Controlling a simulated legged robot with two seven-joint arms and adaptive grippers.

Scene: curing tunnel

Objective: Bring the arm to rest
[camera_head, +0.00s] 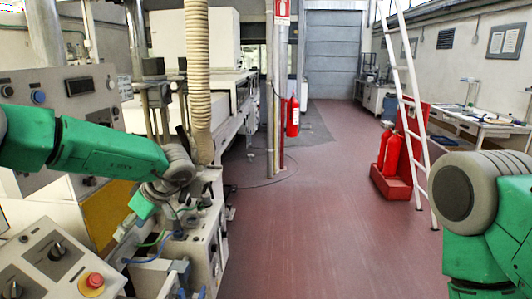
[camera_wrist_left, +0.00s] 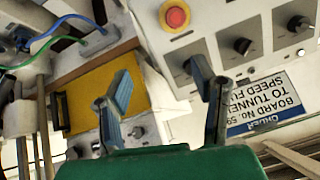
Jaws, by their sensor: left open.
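My left arm (camera_head: 110,152) comes in from the left in the head view and bends down at the grey wrist. My left gripper (camera_head: 126,226) hangs below it, small and partly lost against the machinery. In the left wrist view its two fingers (camera_wrist_left: 162,78) stand well apart, with nothing between them. Beyond them are a yellow panel (camera_wrist_left: 92,92) and a control panel (camera_wrist_left: 225,40). My right arm (camera_head: 480,215) shows at the lower right of the head view; its gripper is out of the picture.
A control box with a red stop button (camera_head: 94,281) stands at the lower left, near my left gripper. A ribbed hose (camera_head: 198,80) hangs beside my left wrist. Fire extinguishers (camera_head: 391,156) and a white ladder (camera_head: 412,110) stand right. The red floor (camera_head: 310,235) is clear in the middle.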

